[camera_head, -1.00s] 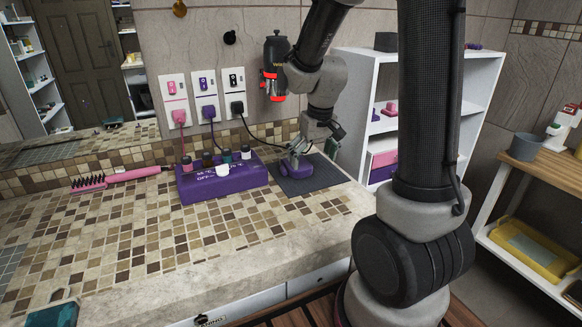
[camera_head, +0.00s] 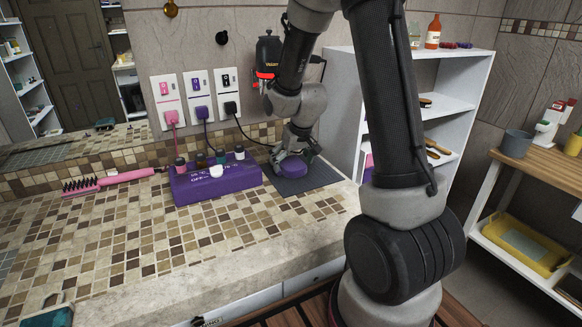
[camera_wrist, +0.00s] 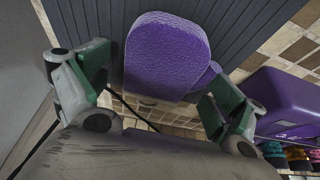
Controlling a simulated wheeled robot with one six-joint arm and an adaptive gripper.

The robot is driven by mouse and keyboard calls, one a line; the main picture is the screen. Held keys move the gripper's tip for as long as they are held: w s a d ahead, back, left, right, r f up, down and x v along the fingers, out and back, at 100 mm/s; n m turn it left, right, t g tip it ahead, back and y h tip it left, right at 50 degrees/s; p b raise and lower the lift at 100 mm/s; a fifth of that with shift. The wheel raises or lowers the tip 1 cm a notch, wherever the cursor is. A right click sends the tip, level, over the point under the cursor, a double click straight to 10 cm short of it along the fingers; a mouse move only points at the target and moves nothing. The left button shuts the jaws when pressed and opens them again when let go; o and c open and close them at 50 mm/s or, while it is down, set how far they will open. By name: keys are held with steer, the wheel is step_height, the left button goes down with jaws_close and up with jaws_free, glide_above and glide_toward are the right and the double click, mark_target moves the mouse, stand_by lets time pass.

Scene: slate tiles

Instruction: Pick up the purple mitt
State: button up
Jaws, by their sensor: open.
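The purple mitt (camera_head: 291,168) lies on the dark grey ribbed mat (camera_head: 318,178) at the right end of the tiled counter. In the wrist view the mitt (camera_wrist: 166,55) shows a rounded, textured main part and a small thumb at its right. My gripper (camera_head: 288,151) is right above the mitt in the head view and hides part of it. In the wrist view my gripper (camera_wrist: 155,88) is open, with one finger to each side of the mitt. I cannot tell whether either finger touches it.
A purple box (camera_head: 216,183) with several small bottles stands close to the left of the mat. A pink brush (camera_head: 110,182) lies farther left. Plugs with cords hang on the wall behind. White shelves (camera_head: 447,100) stand to the right.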

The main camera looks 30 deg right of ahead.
mark_target(292, 163)
steer(key=shift+f, duration=0.25)
stand_by(0.4)
steer(key=c, duration=1.1)
steer(key=shift+c, duration=0.2)
step_height(292, 163, up, 11)
steer(key=shift+f, duration=0.2)
